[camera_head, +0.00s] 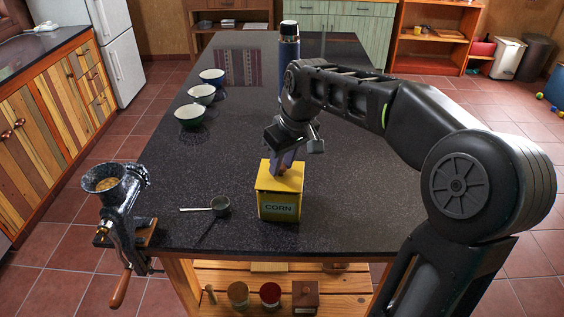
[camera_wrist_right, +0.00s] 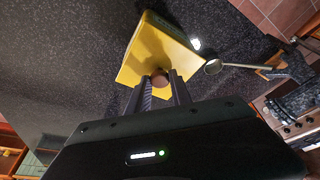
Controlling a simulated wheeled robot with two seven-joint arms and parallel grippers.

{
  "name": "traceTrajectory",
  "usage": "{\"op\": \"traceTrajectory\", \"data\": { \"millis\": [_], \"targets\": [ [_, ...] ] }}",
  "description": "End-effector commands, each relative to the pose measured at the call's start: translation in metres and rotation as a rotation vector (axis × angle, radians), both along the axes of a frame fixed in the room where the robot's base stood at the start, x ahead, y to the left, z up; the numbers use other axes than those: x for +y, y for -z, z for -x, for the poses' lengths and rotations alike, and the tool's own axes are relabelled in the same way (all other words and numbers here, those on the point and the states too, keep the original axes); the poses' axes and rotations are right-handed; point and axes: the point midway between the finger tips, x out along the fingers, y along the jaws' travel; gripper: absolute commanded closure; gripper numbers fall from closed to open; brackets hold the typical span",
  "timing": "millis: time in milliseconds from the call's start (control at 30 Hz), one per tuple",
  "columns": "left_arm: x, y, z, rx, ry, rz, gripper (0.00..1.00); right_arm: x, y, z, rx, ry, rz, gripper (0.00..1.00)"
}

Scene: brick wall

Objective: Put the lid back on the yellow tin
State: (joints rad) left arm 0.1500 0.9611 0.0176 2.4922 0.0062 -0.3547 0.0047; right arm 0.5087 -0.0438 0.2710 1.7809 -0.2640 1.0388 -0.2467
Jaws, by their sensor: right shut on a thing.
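The yellow tin (camera_head: 279,208) with a CORN label stands upright near the front of the dark countertop. Its yellow lid (camera_head: 266,180) is at the tin's top, covering the opening; I cannot tell if it is fully seated. My right gripper (camera_head: 286,163) comes down from above and is shut on the lid's knob. In the right wrist view, the brown knob (camera_wrist_right: 159,78) is between the two fingers, with the yellow lid (camera_wrist_right: 150,52) just beyond them. My left gripper is not in view.
A metal scoop (camera_head: 220,204) lies left of the tin. A grinder (camera_head: 118,205) is clamped at the front left edge. Several cups (camera_head: 190,114) stand along the left side. A dark blue bottle (camera_head: 289,50) stands at the back. The counter's middle is clear.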

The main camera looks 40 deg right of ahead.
Motion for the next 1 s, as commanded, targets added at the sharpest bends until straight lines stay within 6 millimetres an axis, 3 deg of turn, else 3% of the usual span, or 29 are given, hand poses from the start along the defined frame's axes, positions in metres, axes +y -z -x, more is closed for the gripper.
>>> {"op": "traceTrajectory", "data": {
  "millis": [367,400,700,867,1000],
  "targets": [
    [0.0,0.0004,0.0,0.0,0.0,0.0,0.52,0.0001,0.0003,-0.0001,0.0,0.0,0.0,1.0],
    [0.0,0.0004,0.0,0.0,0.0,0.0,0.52,0.0001,0.0002,-0.0001,0.0,0.0,0.0,0.73],
    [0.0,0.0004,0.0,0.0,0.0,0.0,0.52,0.0,0.0003,-0.0001,0.0,0.0,0.0,0.49],
    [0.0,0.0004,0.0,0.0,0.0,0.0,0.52,0.0,0.0003,-0.0001,0.0,0.0,0.0,0.49],
    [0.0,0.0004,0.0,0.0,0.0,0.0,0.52,0.0001,0.0004,0.0,0.0,0.0,0.0,0.38]
  ]
}}
